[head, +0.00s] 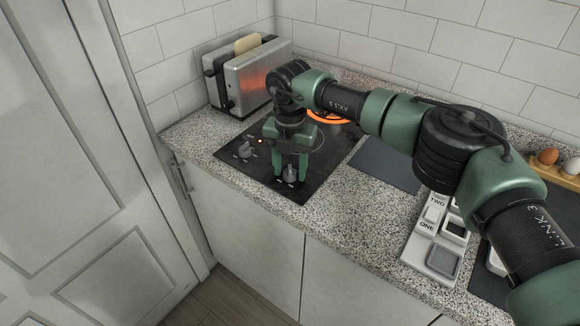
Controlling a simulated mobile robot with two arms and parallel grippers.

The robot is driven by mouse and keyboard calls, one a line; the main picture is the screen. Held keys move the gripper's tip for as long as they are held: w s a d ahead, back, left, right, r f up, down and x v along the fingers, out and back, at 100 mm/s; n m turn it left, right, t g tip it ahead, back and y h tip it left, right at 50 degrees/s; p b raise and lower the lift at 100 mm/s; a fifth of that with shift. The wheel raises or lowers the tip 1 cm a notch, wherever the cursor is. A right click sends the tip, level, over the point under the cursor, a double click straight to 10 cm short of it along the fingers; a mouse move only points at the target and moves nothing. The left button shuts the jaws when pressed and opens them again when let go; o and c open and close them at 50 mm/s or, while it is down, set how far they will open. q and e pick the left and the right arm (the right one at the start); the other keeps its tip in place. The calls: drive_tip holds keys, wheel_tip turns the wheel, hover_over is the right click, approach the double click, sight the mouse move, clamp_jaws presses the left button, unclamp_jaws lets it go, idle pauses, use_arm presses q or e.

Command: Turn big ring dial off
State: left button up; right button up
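The black cooktop (325,168) has two grey knob dials near its front edge. One dial (290,174) is between the fingertips of my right gripper (291,177), which points straight down with its green fingers apart, one on each side of the dial. I cannot tell whether the fingers touch it. The other dial (247,149) stands to the left and is clear of the gripper. A cooking ring (328,119) glows orange at the back, partly hidden by my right arm. A small red light (260,141) is lit near the left dial. My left gripper is not in view.
A steel toaster (250,82) with bread in it stands behind the cooktop against the wall. A dark mat (385,163) lies to the right. A white block with labelled parts (432,258) and an egg holder (558,172) are further right. A tall white door fills the left.

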clamp_jaws()
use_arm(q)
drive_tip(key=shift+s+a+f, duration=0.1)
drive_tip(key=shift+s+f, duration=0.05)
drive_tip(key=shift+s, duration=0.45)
